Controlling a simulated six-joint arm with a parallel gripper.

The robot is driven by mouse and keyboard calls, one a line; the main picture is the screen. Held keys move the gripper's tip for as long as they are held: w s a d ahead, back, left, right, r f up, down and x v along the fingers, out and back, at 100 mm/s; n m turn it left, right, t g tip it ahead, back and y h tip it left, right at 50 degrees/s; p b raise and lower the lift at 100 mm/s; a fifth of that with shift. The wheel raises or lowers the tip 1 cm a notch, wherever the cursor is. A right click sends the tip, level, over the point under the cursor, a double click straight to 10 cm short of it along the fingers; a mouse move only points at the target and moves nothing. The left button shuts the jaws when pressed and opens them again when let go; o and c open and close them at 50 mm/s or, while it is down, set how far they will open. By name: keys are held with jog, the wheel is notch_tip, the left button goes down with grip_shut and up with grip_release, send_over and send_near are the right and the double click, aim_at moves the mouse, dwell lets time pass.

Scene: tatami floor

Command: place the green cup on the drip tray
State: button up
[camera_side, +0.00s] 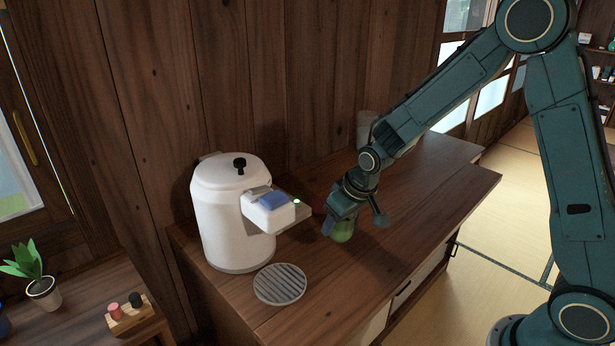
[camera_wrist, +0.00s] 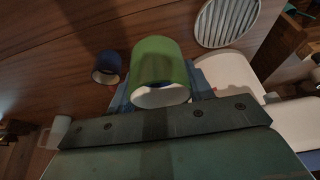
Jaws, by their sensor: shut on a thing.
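My gripper (camera_side: 354,222) is shut on the green cup (camera_side: 342,232), low over the wooden counter. In the wrist view the green cup (camera_wrist: 160,62) sits between the fingers of my gripper (camera_wrist: 160,88), its pale open end facing the camera. Whether the cup touches the counter I cannot tell. The drip tray (camera_side: 280,284) is a round grey slatted disc, to the left of the gripper and nearer the side camera. It also shows at the top right of the wrist view (camera_wrist: 226,22). Nothing stands on it.
A white dispenser (camera_side: 222,215) stands just behind the drip tray, its spout part (camera_side: 268,212) reaching toward my gripper. A blue cup (camera_wrist: 108,67) and a white mug (camera_wrist: 57,132) show in the wrist view. A pale container (camera_side: 366,127) stands by the back wall. The counter's front right is clear.

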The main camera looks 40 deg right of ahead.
jog(key=s+f, duration=0.4)
jog(key=f, duration=0.1)
jog(key=shift+f, duration=0.1)
dwell(0.4)
jog(key=w+d+r+m, duration=0.1)
jog(key=w+d+r, duration=0.2)
jog(key=w+d, duration=0.4)
jog(key=w+d+r+m+h, duration=0.1)
jog(key=w+d+r, duration=0.25)
jog(key=d, duration=0.55)
jog(key=w+d+r+m, duration=0.1)
jog(key=w+d+r, duration=0.2)
jog(key=w+d, duration=0.35)
jog(key=d+r+m, duration=0.2)
jog(key=d+r, duration=0.3)
jog(key=d, duration=0.7)
jog(key=shift+h, duration=0.4)
jog(key=f, duration=1.5)
jog(key=shift+s+a+f, duration=0.1)
jog(key=shift+s+f, duration=0.1)
jog(key=shift+s, duration=0.05)
jog(key=shift+g, duration=0.3)
jog(key=shift+n, duration=0.3)
jog(key=shift+f, duration=2.15)
